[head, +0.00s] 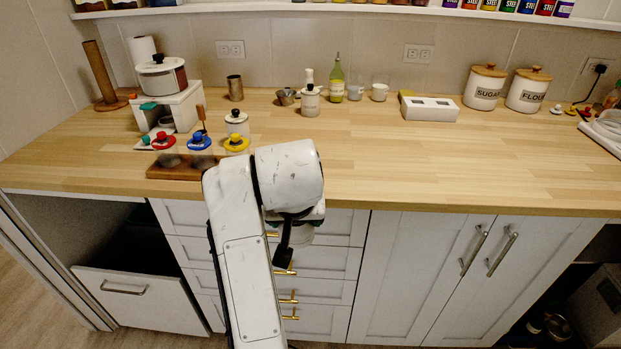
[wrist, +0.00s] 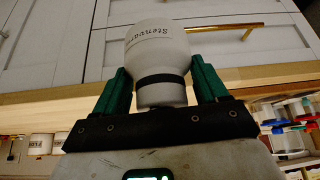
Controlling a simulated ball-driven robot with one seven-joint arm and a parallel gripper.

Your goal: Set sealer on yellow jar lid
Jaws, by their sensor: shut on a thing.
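The yellow-lidded jar (head: 236,145) stands upright on a wooden board (head: 170,171) near the counter's front edge, right of a blue-lidded jar (head: 201,150) and a red-lidded jar (head: 165,151). In the wrist view my gripper (wrist: 163,78) has green fingers closed on both sides of a white, rounded device with a black band and printed lettering, which appears to be the sealer (wrist: 161,50). In the head view my arm hides most of the gripper and sealer, which are in front of the cabinet drawers, right of the jars.
A white machine (head: 170,106) and a white canister (head: 237,123) stand behind the jars. Farther right are a green bottle (head: 337,80), a white box (head: 429,108) and sugar and flour canisters (head: 485,87). The counter's middle front is clear.

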